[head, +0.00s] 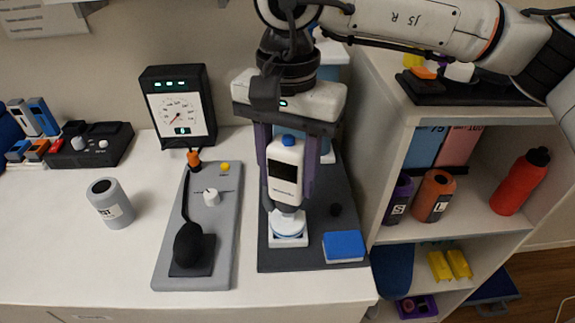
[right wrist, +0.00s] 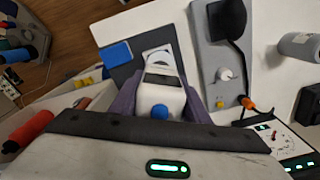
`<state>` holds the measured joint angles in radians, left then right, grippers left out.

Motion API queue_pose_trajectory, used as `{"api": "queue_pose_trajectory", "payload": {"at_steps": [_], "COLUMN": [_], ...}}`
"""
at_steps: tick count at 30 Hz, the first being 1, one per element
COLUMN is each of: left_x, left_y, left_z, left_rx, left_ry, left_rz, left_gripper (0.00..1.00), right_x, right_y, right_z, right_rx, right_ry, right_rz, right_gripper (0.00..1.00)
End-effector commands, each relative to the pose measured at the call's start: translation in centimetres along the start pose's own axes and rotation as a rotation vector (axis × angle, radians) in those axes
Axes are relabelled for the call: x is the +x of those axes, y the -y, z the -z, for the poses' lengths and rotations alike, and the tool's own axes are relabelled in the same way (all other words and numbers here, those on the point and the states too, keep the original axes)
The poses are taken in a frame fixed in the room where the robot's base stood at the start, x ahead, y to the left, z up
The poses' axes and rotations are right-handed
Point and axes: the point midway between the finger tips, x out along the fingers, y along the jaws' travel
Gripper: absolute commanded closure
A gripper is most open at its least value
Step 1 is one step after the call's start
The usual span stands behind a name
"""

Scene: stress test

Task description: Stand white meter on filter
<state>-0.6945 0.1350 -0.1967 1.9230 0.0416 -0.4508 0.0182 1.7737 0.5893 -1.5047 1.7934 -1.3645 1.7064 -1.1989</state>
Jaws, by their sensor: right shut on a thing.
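The white meter (head: 284,182) is upright, with a dark screen and a blue knob on top; it also shows in the right wrist view (right wrist: 163,96). My right gripper (head: 287,195) is shut on it, one purple finger on each side. The meter's narrow lower end is right over a pale round piece on a white square block (head: 288,241), which looks like the filter. The block also shows beyond the meter in the right wrist view (right wrist: 157,54). I cannot tell whether the meter touches it. My left gripper is not in view.
The block sits on a dark board (head: 333,187) with a blue block (head: 344,246) at its front right. To the left are a grey board (head: 218,235) with a black probe, a dial gauge (head: 177,105) and a grey cylinder (head: 110,203). A shelf unit (head: 450,228) stands right.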

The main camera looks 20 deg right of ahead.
Motion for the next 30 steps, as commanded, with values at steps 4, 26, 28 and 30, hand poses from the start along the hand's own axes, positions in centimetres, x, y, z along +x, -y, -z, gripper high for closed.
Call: {"api": "queue_pose_trajectory", "payload": {"at_steps": [4, 26, 28, 30], "left_x": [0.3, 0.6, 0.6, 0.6], "left_y": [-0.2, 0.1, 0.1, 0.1], "left_z": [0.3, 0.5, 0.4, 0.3], "left_rx": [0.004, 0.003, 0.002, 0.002], "left_ry": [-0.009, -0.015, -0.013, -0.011], "left_rz": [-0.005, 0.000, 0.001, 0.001], "left_gripper": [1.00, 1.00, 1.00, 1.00], "right_x": [0.7, 0.7, 0.7, 0.7], "right_y": [0.0, 0.0, 0.0, 0.0], "right_z": [0.0, -0.1, -0.1, -0.1], "right_rx": [0.000, -0.001, -0.001, -0.001], "right_ry": [-0.001, -0.001, -0.001, -0.001], "right_rz": [0.003, 0.002, 0.002, 0.002], "right_gripper": [0.84, 0.84, 0.84, 0.84]}}
